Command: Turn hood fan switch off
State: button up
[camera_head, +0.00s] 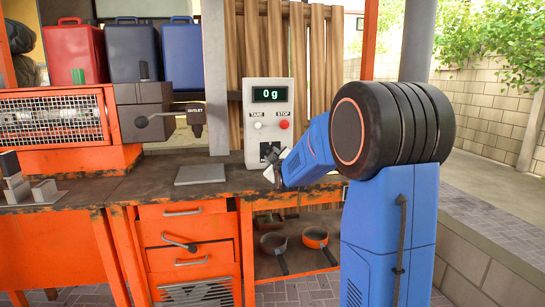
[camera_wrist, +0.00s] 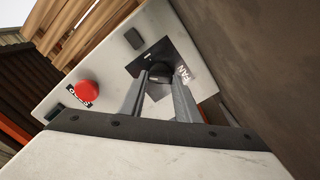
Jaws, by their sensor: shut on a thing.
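The fan switch is a dark knob (camera_wrist: 160,74) on a black plate (camera_wrist: 148,60) beside a "FAN" label, seen in the wrist view. It sits low on a white control box (camera_head: 255,138). My gripper (camera_wrist: 161,80) is shut on the knob, with one grey finger on each side. The fingers hide part of the knob, and its pointer position cannot be read clearly. In the head view my gripper (camera_head: 274,164) is at the lower front of the box, and the switch is mostly hidden there.
The box bears a "0 g" display (camera_head: 269,94) and a red stop button (camera_head: 284,125), also in the wrist view (camera_wrist: 87,92). A grey plate (camera_head: 200,174) lies on the worn bench. A dark outlet nozzle (camera_head: 196,116) stands left of the box. Pans (camera_head: 315,238) rest on the lower shelf.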

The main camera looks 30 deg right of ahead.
jog(key=n, duration=0.4)
jog(key=shift+f+n, duration=0.1)
jog(key=shift+n, duration=0.2)
jog(key=shift+f+n, duration=0.1)
jog(key=shift+n, duration=1.9)
jog(key=o, duration=1)
jog(key=shift+o, duration=0.2)
